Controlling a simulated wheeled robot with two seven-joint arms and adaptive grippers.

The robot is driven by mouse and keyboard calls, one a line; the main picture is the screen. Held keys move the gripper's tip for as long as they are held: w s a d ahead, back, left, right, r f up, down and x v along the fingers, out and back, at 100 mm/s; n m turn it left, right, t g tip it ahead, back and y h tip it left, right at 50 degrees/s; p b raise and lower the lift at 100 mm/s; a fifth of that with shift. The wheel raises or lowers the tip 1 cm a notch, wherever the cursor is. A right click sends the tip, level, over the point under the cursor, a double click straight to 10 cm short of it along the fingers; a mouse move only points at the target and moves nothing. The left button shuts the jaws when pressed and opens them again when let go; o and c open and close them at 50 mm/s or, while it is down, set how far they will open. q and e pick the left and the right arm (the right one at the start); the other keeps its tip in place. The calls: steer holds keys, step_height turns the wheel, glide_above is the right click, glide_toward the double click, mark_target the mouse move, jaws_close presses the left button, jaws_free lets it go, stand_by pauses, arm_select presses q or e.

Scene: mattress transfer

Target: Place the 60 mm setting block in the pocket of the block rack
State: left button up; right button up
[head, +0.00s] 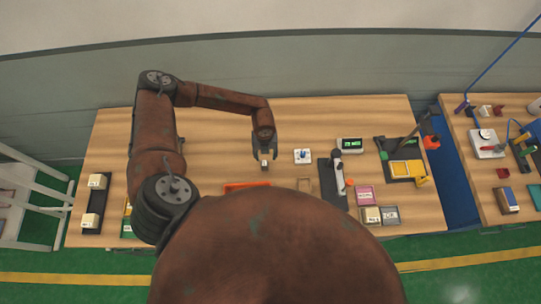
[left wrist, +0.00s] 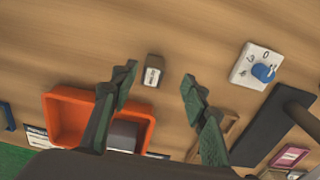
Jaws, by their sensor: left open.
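A small block with a pale, labelled face (head: 264,166) stands on the wooden table under my left gripper (head: 264,151). It also shows in the left wrist view (left wrist: 153,70), between and beyond the fingertips, with bare wood around it. I cannot read its label. The left gripper is open and empty, its fingers spread to either side of the block. A long dark rack (head: 93,203) lies at the table's left end, with one cream block (head: 97,181) at its far end and another (head: 90,220) at its near end; the stretch between them looks bare. My right gripper is not in view.
An orange tray (left wrist: 58,113) lies near the block, partly hidden by a finger. A white dial box (head: 302,156), a dark stand (head: 333,185), a display (head: 349,145) and a yellow tray (head: 406,169) are to the right. The table's back left is clear.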

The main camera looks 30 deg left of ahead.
mark_target(264, 163)
arm_select(q)
steer(key=s+f+p, duration=0.1)
steer(key=s+f, duration=0.2)
steer(key=shift+s, duration=0.15)
steer(key=f, duration=0.1)
steer(key=w+f, duration=0.1)
steer(key=f, duration=0.1)
steer(key=shift+w+d+p, duration=0.15)
steer(key=shift+w+p, duration=0.1)
steer(key=shift+p, duration=0.05)
steer(key=shift+w+f, duration=0.35)
steer(key=shift+w, duration=0.1)
steer(key=shift+s+r, duration=0.2)
steer(key=shift+s, duration=0.3)
steer(key=shift+c, duration=0.4)
steer(key=shift+s+r, duration=0.1)
steer(key=shift+s, duration=0.05)
steer(key=shift+c, duration=0.8)
steer(key=shift+w+f, duration=0.2)
steer(key=shift+w, duration=0.2)
steer(key=c, duration=0.5)
steer(key=shift+s+r, duration=0.15)
steer(key=shift+s, duration=0.05)
steer(key=c, duration=0.3)
jaws_close()
steer(key=shift+w, duration=0.15)
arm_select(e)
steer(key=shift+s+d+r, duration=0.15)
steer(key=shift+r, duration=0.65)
